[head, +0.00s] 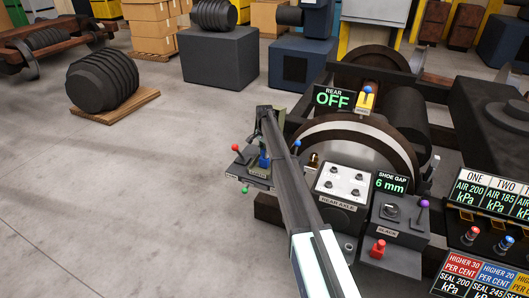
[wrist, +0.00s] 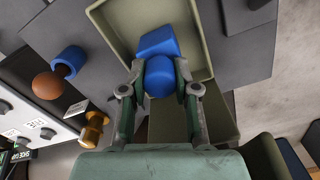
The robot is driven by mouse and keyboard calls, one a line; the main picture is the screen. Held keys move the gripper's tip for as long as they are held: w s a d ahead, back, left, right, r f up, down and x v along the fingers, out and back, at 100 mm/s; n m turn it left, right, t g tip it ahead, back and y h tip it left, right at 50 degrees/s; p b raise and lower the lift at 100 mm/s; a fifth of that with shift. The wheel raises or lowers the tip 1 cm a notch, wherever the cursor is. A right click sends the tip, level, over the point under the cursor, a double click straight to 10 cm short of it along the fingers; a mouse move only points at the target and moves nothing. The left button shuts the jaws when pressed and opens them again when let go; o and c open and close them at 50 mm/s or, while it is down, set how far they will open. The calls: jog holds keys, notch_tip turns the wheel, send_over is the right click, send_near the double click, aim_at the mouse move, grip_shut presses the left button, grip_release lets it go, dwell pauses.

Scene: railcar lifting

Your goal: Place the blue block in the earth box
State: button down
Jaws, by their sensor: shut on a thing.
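In the wrist view, my gripper (wrist: 158,84) is shut on the blue block (wrist: 156,42), with a rounded blue part between the fingertips. An open, shallow olive-coloured box (wrist: 193,22), which seems to be the earth box, lies beyond the fingertips, and the block overlaps its inside in the picture. I cannot tell whether the block touches the box floor. In the head view, the blue block (head: 264,161) shows small below the end of my arm, which hides much of the area around it.
A brown knob with a blue collar (wrist: 66,62) and a brass fitting (wrist: 94,129) stand left of the fingers in the wrist view. In the head view, a rear axle panel (head: 342,186) and a black control box (head: 396,222) are to the right. Open floor lies left.

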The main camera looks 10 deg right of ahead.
jog(key=shift+f, duration=0.15)
jog(key=c, duration=0.9)
grip_release()
jog(key=shift+o, duration=0.2)
jog(key=shift+r+b, duration=1.05)
jog(key=shift+r, duration=2.85)
